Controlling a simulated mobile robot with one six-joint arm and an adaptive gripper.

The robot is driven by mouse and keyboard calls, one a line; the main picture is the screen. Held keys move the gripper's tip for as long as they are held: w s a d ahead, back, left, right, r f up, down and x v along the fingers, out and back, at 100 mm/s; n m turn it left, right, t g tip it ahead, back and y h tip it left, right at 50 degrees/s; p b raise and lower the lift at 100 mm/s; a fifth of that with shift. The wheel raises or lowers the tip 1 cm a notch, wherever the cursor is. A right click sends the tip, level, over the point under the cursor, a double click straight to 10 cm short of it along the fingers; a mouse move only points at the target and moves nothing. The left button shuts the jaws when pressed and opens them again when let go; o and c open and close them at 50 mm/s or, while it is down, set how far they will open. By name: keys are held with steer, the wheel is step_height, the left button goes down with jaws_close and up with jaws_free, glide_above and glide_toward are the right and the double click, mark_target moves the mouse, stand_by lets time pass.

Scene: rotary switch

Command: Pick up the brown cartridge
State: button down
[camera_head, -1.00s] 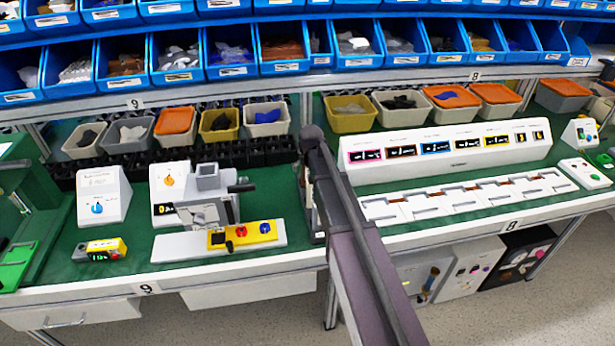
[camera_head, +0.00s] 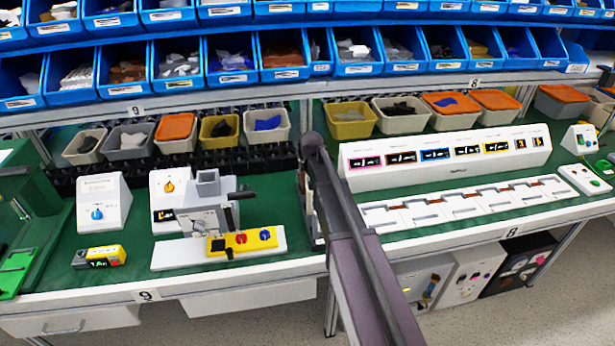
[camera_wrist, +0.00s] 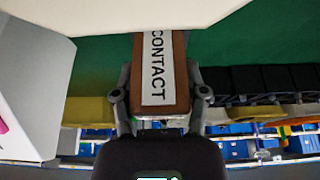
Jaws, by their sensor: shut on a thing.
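The brown cartridge (camera_wrist: 161,76) is upright in the middle of the wrist view. A white label reading "CONTACT" runs along its face. My gripper (camera_wrist: 160,96) is shut on its lower end in that view, one finger on each side. The cartridge's upper end meets the edge of a pale surface at the top of that view; I cannot tell whether they touch. In the head view my arm (camera_head: 350,240) reaches over the bench and hides the gripper and the held cartridge.
A white console (camera_head: 450,165) with coloured labels stands right of my arm, behind a row of white holders (camera_head: 465,207). A white device with a yellow panel (camera_head: 243,242) stands on the left. Bins (camera_head: 350,120) line the back, with blue bins (camera_head: 230,60) above.

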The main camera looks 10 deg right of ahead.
steer(key=shift+r+p, duration=4.85)
steer(key=shift+r, duration=0.1)
steer(key=shift+r, duration=0.15)
step_height(320, 180, up, 7)
steer(key=p, duration=0.7)
step_height(320, 180, down, 7)
steer(key=b, duration=0.7)
steer(key=shift+f, duration=0.2)
steer(key=shift+r, duration=0.2)
step_height(320, 180, up, 7)
steer(key=p, duration=0.7)
step_height(320, 180, down, 7)
steer(key=b, duration=0.7)
steer(key=shift+f, duration=0.2)
steer(key=shift+r, duration=0.15)
